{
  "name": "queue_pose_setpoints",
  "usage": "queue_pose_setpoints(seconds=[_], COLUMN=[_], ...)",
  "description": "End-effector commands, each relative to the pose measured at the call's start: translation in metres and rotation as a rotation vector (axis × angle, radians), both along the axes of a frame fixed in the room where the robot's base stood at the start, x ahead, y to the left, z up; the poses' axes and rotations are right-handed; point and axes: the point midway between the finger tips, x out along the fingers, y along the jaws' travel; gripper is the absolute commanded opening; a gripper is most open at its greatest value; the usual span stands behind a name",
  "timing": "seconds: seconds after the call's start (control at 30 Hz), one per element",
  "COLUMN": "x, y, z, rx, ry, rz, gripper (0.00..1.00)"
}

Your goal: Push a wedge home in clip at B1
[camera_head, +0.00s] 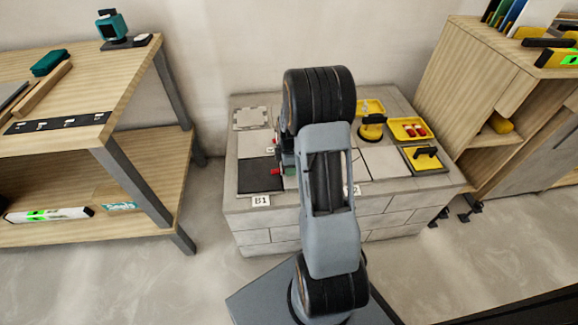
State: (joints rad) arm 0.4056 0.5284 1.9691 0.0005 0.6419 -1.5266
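The B1 label (261,201) is on the front edge of the block-built stand, below a dark square tile (259,176). A small red piece (275,171), perhaps a wedge, shows at the dark tile's right edge. The clip there is too small and covered to make out. My gripper (285,158) is just right of the dark tile, at the red piece, mostly hidden behind my arm. Its fingertips are not clear, so I cannot tell whether it touches or holds the red piece.
Light tiles (256,143) lie behind the dark one. A yellow tray with red pieces (410,130), a yellow suction tool (371,130) and a black-handled trowel (425,157) are on the stand's right. A wooden workbench (110,75) stands left, a wooden shelf unit (500,90) right.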

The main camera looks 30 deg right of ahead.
Motion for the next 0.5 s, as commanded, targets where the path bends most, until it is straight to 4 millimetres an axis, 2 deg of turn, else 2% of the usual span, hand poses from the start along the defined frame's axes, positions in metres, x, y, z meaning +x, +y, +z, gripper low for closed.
queue_pose_setpoints(seconds=[0.03,0.1,0.37,0.5], x=[0.0,0.0,0.0,0.0], y=[0.0,0.0,0.0,0.0], z=[0.0,-0.001,0.001,0.015], rx=[0.0,0.0,0.0,-0.001], ry=[0.001,0.001,0.001,-0.002], rz=[0.0,0.0,0.0,0.0], gripper=[0.45,0.52,0.52,0.52])
